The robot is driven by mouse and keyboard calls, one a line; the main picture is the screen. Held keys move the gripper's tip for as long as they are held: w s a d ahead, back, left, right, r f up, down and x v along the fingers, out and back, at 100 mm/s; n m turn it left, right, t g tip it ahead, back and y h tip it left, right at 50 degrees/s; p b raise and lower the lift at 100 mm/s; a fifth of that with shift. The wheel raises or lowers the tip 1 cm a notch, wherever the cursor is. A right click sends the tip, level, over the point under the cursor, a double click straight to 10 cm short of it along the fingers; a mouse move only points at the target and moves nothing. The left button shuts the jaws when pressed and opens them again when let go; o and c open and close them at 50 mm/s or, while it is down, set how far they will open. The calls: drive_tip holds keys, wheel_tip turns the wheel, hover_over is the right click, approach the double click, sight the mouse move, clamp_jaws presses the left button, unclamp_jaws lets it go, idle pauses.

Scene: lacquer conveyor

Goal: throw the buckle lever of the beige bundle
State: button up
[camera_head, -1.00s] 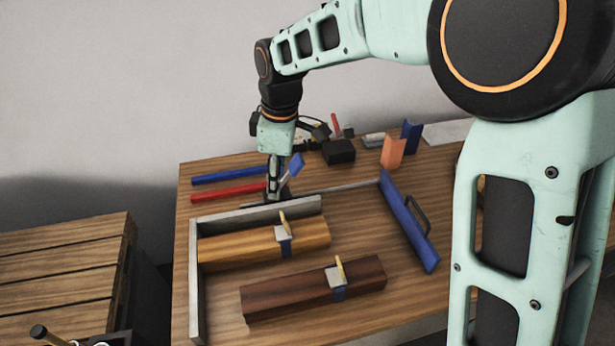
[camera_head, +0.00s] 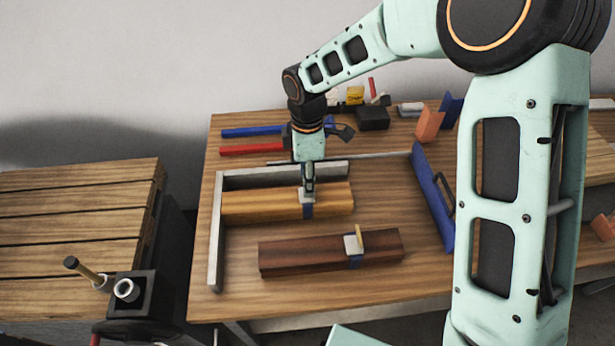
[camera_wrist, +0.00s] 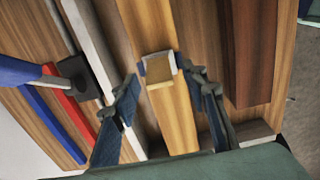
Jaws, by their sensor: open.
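The beige bundle (camera_head: 252,203) lies along the inside of the grey corner fence. Its metal buckle (camera_head: 307,197) on a blue strap sits right of the bundle's middle. My gripper (camera_head: 308,190) points down at this buckle and covers its lever in the head view. In the wrist view the buckle (camera_wrist: 159,69) lies between the two open fingers of my gripper (camera_wrist: 160,80), which stand apart on either side of the bundle (camera_wrist: 178,118). I cannot make out the lever clearly, or whether a finger touches it.
A dark brown bundle (camera_head: 290,258) with an upright yellow lever (camera_head: 362,238) lies in front. The grey fence (camera_head: 216,235) runs left and behind. A blue handled board (camera_head: 432,200) stands right. Blue (camera_head: 253,132) and red (camera_head: 252,150) bars lie at back left.

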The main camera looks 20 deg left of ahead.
drive_tip(key=shift+f, duration=0.3)
clamp_jaws()
